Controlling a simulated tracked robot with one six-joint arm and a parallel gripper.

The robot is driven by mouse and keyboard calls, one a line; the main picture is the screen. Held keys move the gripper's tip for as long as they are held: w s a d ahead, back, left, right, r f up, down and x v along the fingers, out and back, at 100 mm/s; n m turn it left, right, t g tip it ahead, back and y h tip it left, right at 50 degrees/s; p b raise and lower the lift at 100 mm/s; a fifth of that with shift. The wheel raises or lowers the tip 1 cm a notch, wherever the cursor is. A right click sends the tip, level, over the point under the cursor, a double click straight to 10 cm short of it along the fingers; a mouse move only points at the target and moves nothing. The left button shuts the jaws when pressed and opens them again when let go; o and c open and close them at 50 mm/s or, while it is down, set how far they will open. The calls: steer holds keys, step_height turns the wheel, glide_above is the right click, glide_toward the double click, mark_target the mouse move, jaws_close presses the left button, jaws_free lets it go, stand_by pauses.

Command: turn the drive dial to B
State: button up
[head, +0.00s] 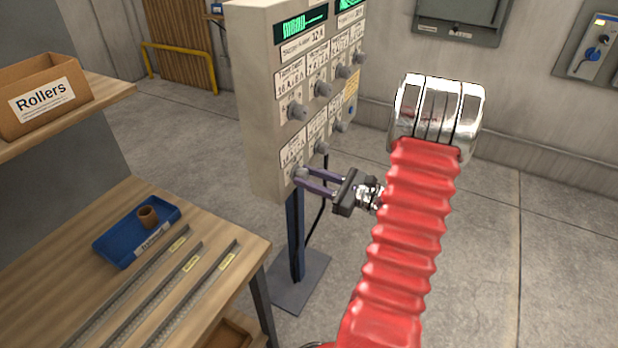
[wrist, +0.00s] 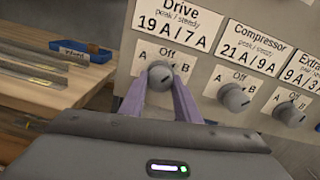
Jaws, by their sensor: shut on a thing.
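The drive dial (wrist: 160,74) is a round grey knob under the label "Drive 19A / 7A". The letter A is at its left, "Off" above it and B at its right. My gripper (wrist: 160,88) has its two purple fingers closed on the knob, one on each side. In the head view the same dial (head: 299,171) sits at the lower near corner of the panel, with my gripper (head: 305,180) reaching it from the right. Which letter the dial points to cannot be told clearly.
The compressor dial (wrist: 234,97) and another dial (wrist: 289,113) stand just right of the drive dial. The beige control panel (head: 262,110) stands on a post. A wooden bench (head: 60,245) with a blue tray (head: 112,246) is at left. Floor right of the panel is clear.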

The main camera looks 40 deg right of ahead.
steer(key=shift+f+m, duration=0.1)
steer(key=shift+m, duration=0.7)
steer(key=o, duration=1)
steer(key=shift+o, duration=0.2)
steer(key=v, duration=1.3)
steer(key=shift+s, duration=0.4)
